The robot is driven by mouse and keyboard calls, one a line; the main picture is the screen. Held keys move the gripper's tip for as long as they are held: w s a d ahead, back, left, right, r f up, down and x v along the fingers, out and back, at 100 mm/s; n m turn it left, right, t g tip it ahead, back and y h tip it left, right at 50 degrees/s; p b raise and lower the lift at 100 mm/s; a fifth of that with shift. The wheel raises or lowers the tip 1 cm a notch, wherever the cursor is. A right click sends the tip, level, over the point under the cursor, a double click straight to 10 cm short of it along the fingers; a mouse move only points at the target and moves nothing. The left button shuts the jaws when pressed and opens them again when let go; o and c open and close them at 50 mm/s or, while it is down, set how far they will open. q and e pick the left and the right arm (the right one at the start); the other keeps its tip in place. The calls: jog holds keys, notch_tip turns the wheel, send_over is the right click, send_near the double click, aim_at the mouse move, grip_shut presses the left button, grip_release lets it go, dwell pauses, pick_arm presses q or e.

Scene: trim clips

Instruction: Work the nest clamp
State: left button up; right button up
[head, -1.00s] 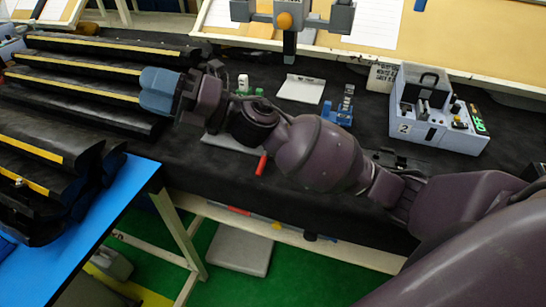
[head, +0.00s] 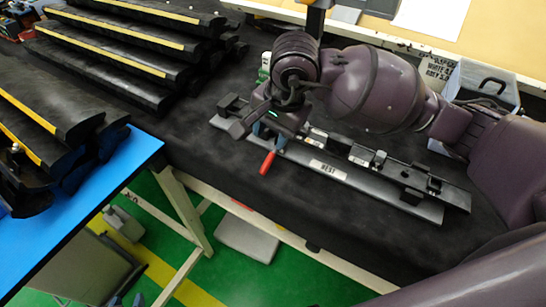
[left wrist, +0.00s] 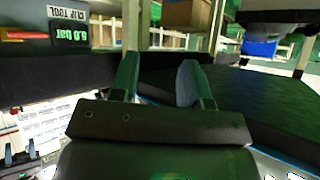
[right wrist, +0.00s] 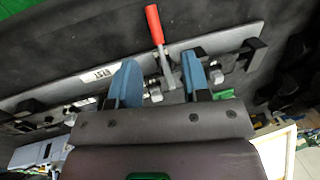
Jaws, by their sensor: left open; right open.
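The nest (head: 300,155) is a long dark rail on a grey plate with a white NEST label, lying on the black table. Its clamp has a red handle (head: 267,163), pointing toward the table's front edge. My right gripper (head: 266,127) is over the clamp end, pointing down. In the right wrist view the red handle (right wrist: 155,25) extends beyond the open fingers (right wrist: 159,62), its metal lever lying between them in the picture; contact cannot be told. My left gripper (left wrist: 158,66) is open and empty in the left wrist view, away from the nest; it is not visible in the head view.
Black trim strips with yellow lines (head: 120,38) are stacked at the back left. More lie on a blue table (head: 110,200) at front left. A grey box (head: 482,85) stands at the back right. The black table's front strip is clear.

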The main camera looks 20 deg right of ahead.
aim_at(267, 164)
jog(key=shift+n, duration=0.4)
jog(key=x, duration=0.7)
jog(key=d+b+x, duration=0.1)
jog(key=x, duration=0.2)
jog(key=shift+s+a+f, duration=0.15)
jog(key=shift+s+f, duration=0.05)
jog(key=shift+f, duration=0.3)
grip_shut()
